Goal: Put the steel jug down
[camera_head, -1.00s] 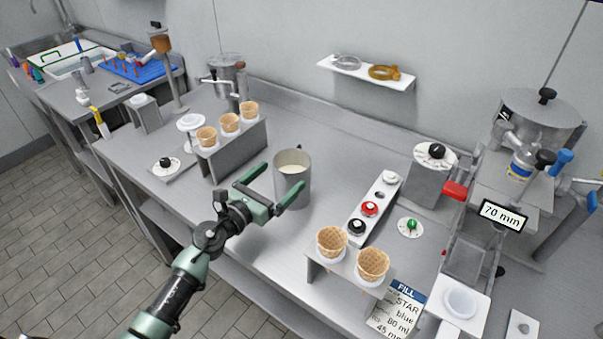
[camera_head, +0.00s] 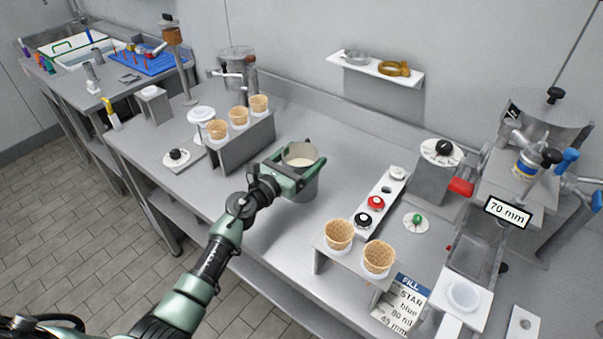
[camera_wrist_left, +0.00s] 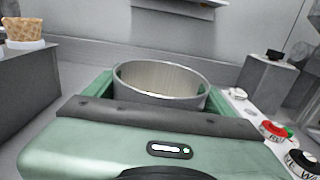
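The steel jug (camera_head: 303,186) stands upright on the steel worktop, with pale contents inside. My left gripper (camera_head: 296,168) reaches it from the left, with one finger on each side of its upper body. In the left wrist view the jug's rim (camera_wrist_left: 160,80) rises between the two green fingers, beyond the palm. The fingers lie very close to the jug wall; I cannot tell whether they press on it. The palm hides the jug's lower part in that view. My right gripper is not in view.
A stand with several waffle cups (camera_head: 238,117) is at the left of the jug. A white strip with red and black knobs (camera_head: 376,203) is at its right. Two more waffle cups (camera_head: 338,236) stand in front. A wall shelf (camera_head: 372,70) is behind.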

